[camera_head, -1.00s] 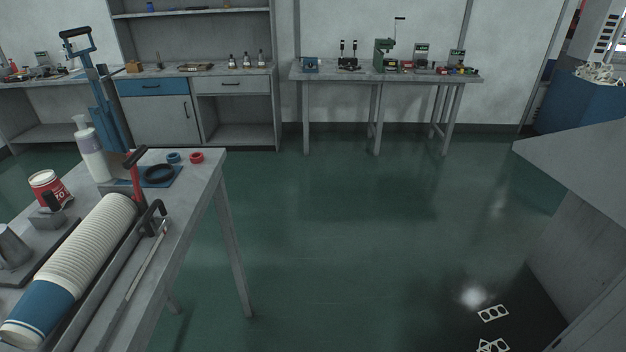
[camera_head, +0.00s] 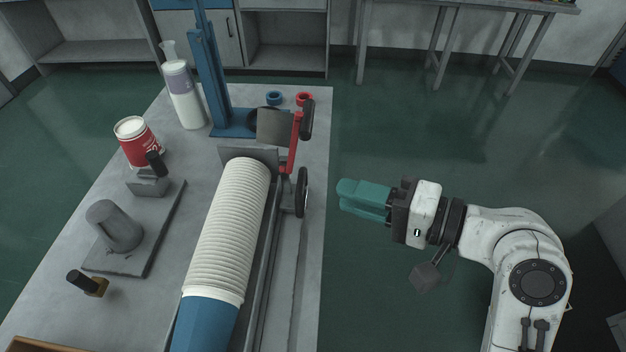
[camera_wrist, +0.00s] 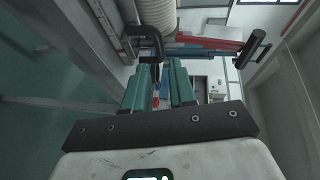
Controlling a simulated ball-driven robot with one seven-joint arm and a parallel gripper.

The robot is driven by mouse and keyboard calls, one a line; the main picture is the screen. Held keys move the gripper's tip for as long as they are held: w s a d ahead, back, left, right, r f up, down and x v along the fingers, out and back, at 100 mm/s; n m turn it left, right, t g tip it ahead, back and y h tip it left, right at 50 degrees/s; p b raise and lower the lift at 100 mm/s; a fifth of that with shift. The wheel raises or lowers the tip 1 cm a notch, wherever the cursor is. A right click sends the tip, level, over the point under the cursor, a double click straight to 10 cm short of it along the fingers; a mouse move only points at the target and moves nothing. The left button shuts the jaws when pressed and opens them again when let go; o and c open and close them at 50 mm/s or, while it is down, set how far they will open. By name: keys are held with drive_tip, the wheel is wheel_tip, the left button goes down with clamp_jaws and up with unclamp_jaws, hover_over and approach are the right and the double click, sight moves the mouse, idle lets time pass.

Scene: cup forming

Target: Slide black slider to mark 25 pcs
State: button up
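The black slider (camera_head: 301,193) is a looped black handle on the right side of the cup trough, near its far end. It also shows in the wrist view (camera_wrist: 158,45), just beyond my fingertips. My gripper (camera_head: 342,197) has teal fingers and points left, to the right of the slider and apart from it. In the wrist view my gripper (camera_wrist: 160,66) is open with a gap between the fingers and nothing held. A long stack of white ribbed cups (camera_head: 228,215) with a blue near end lies in the trough. The 25 pcs mark cannot be read.
A red lever (camera_head: 295,142) with a black grip stands just beyond the slider. A blue press column (camera_head: 209,70), a bottle (camera_head: 184,95) and a red can (camera_head: 137,143) stand on the table (camera_head: 318,240).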

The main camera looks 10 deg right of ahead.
drive_tip(key=x, duration=0.7)
drive_tip(key=shift+w, duration=0.1)
drive_tip(key=shift+f, duration=0.1)
clamp_jaws()
